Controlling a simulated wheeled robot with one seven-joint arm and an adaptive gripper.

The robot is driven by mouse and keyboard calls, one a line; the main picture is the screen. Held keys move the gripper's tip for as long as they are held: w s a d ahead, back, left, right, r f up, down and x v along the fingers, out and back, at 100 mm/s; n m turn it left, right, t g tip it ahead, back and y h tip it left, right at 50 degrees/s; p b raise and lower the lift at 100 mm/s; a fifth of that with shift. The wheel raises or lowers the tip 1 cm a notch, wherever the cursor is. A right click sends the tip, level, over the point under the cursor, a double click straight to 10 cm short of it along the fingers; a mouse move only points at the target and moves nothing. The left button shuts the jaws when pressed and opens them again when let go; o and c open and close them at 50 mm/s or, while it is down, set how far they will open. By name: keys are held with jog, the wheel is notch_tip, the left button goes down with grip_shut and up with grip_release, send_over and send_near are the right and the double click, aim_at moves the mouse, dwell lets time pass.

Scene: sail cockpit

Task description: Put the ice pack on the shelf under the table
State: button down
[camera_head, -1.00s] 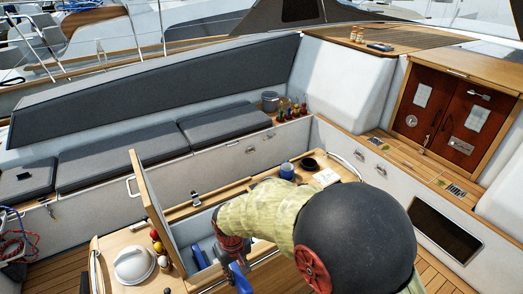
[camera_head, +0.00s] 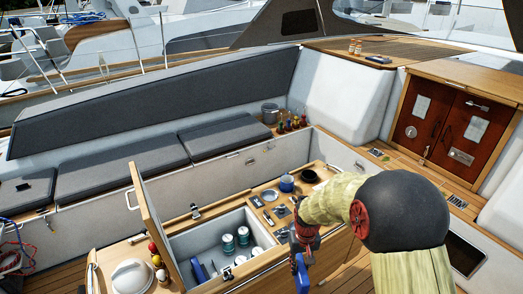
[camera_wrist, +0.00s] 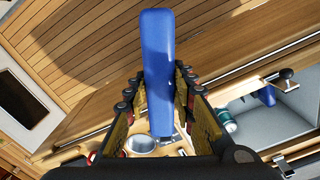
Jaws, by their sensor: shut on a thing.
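A blue ice pack (camera_head: 301,274) is held in my gripper (camera_head: 303,248), in front of the table (camera_head: 335,246) on its near side. In the wrist view the ice pack (camera_wrist: 158,60) stands lengthwise between the two fingers of my gripper (camera_wrist: 157,88), which are shut on it. Wooden deck slats lie beyond it. Another blue item (camera_head: 199,269) sits in the open cool box (camera_head: 181,243) in the table; it shows at the right of the wrist view (camera_wrist: 266,95). No shelf under the table can be made out.
The cool box lid (camera_head: 151,222) stands upright. Several cans (camera_head: 228,243) stand inside the box. A blue pot (camera_head: 287,184) and a black bowl (camera_head: 308,176) are on the table top. A white domed lid (camera_head: 131,275) lies at left.

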jog(key=d+m, duration=0.1)
jog(key=d, duration=0.5)
notch_tip(320, 180, down, 23)
jog(key=b, duration=2.2)
jog(key=shift+w+a, duration=0.2)
jog(key=shift+w, duration=0.2)
jog(key=shift+d+r, duration=0.1)
